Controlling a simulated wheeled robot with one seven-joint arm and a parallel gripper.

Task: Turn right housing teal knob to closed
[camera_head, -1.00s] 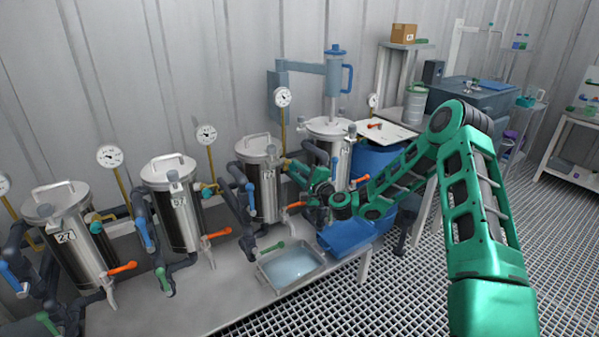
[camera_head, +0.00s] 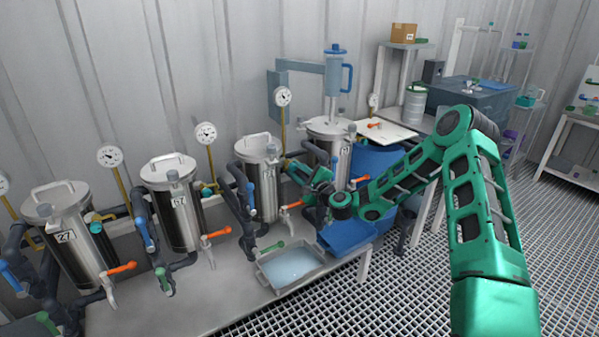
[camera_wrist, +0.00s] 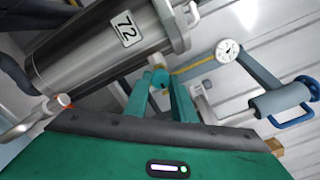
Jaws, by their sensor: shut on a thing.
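My gripper (camera_wrist: 161,92) is shut on the teal knob (camera_wrist: 160,77), which shows between its fingertips in the wrist view. The knob sits beside the steel housing (camera_wrist: 95,55) with the number plate 72 (camera_wrist: 126,28). In the head view my gripper (camera_head: 290,166) reaches in at the right side of that housing (camera_head: 264,185), near its upper part. The knob is too small and covered to make out there. Its exact turn angle cannot be read.
Another housing (camera_head: 330,145) stands just behind my gripper. Orange-handled taps (camera_head: 290,206), blue levers (camera_head: 251,193) and a tray of liquid (camera_head: 290,266) lie close by. A pressure gauge (camera_head: 283,97) rises behind.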

